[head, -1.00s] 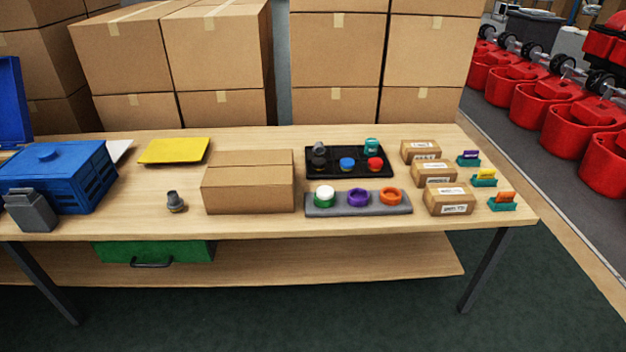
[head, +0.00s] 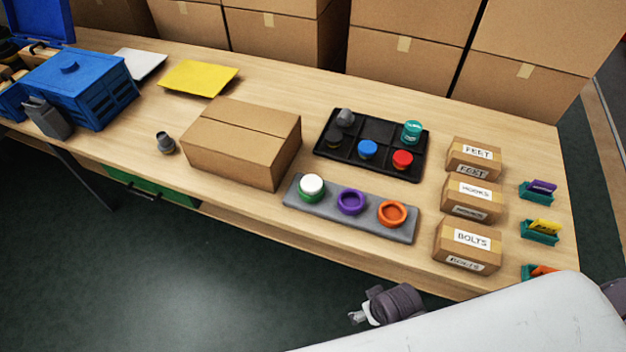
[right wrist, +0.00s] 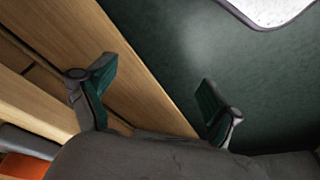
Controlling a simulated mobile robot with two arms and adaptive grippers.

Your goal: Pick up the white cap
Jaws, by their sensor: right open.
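The white cap (head: 312,183) sits on a green ring at the left end of a grey holder (head: 331,213) on the table. A purple ring (head: 351,201) and an orange ring (head: 392,213) sit to its right in the same holder. My right gripper (head: 357,315) is in front of the table's near edge, below and to the right of the cap and apart from it. In the right wrist view my right gripper (right wrist: 153,82) has its two fingers spread, with nothing between them. My left gripper is not in view.
A closed cardboard box (head: 240,143) stands left of the holder. A black tray (head: 383,134) with several small caps and jars lies behind it. Small labelled boxes (head: 470,245) stand to the right. A grey nozzle-like part (head: 165,143) stands farther left.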

